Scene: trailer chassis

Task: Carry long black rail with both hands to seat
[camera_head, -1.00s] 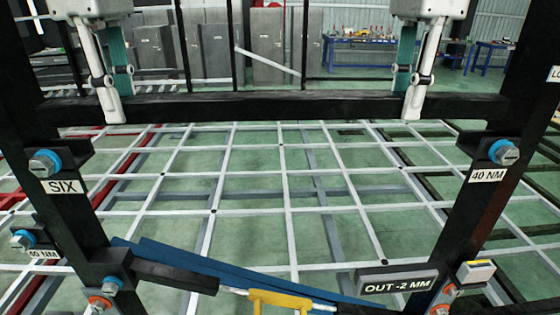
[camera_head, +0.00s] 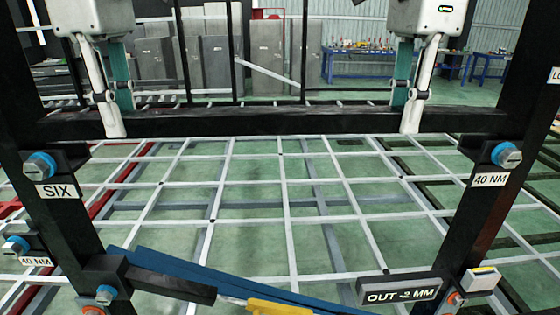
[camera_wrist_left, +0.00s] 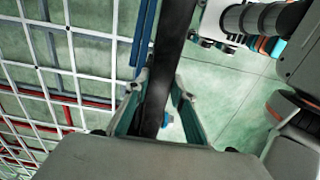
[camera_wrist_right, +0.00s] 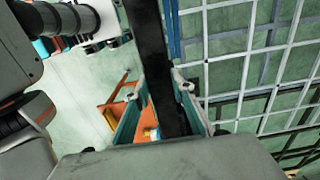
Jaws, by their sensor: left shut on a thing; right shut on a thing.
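The long black rail (camera_head: 260,122) runs level across the head view, between two black uprights, the left one (camera_head: 75,225) labelled SIX and the right one (camera_head: 455,235) labelled 40 NM. My left gripper (camera_head: 117,118) is shut on the rail near its left end. My right gripper (camera_head: 406,116) is shut on it near its right end. The rail also shows between the fingers in the left wrist view (camera_wrist_left: 166,75) and in the right wrist view (camera_wrist_right: 150,60). A black bracket with a blue-collared bolt sits just below each rail end; I cannot tell whether the rail touches the brackets.
Below are a blue bar (camera_head: 190,270), a yellow part (camera_head: 275,308) and a sign reading OUT -2 MM (camera_head: 398,291). Grey cabinets (camera_head: 215,65) and a blue workbench (camera_head: 370,65) stand at the back.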

